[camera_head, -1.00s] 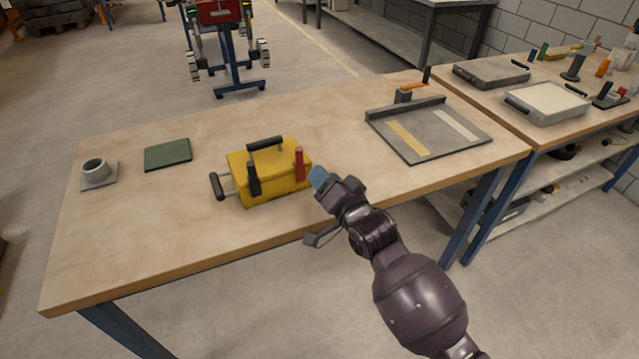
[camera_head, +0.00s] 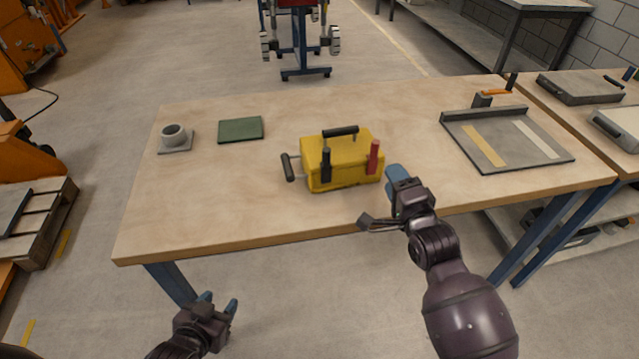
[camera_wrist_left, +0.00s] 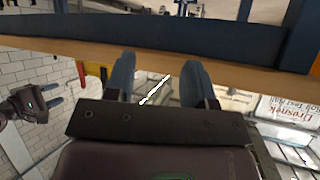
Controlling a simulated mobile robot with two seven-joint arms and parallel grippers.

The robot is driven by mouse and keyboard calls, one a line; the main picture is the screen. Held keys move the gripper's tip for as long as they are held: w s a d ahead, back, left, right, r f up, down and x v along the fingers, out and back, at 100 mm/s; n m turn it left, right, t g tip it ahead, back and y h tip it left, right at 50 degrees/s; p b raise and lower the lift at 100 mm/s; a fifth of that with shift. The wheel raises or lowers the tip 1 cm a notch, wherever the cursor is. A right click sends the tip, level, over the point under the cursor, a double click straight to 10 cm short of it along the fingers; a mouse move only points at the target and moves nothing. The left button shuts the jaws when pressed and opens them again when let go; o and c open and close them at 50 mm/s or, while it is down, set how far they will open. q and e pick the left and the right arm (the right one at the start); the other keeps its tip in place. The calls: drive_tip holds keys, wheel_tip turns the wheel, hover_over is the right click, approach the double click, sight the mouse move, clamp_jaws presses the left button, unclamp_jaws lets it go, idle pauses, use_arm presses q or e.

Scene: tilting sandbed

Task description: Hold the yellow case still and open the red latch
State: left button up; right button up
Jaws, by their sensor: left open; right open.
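The yellow case (camera_head: 345,182) stands on the wooden table with a black top handle (camera_head: 341,131) and a dark side handle (camera_head: 288,167) at its left. Its front has a black latch (camera_head: 326,166) at left and the red latch (camera_head: 374,157) at right, both standing upright. My right gripper (camera_head: 383,197) is open at the table's front edge, just right of and below the case, apart from the red latch. My left gripper (camera_head: 219,303) is open and empty, low in front of the table. The left wrist view shows its two blue fingers (camera_wrist_left: 157,80) apart with nothing between them.
The wooden table (camera_head: 230,200) has free room left of the case. A green mat (camera_head: 241,130) and a grey cup-like fixture (camera_head: 174,136) lie at the back left. A grey tray (camera_head: 510,140) with two strips lies at the right.

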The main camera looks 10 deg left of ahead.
use_arm(q)
drive_tip(key=w+d+r+m+t+h, duration=0.1)
drive_tip(key=w+d+r, duration=0.25)
drive_tip(key=w, duration=0.25)
drive_tip(key=w+d+r+t+h, duration=0.1)
drive_tip(key=w+d+r+t, duration=0.1)
drive_tip(key=w+d+r, duration=0.3)
drive_tip(key=t, duration=0.3)
approach(325, 156)
drive_tip(key=shift+h, duration=0.3)
drive_tip(key=w, duration=0.3)
drive_tip(key=w+d, duration=0.1)
drive_tip(key=w, duration=0.7)
drive_tip(key=shift+d+r, duration=0.2)
drive_tip(key=shift+s, duration=0.1)
clamp_jaws()
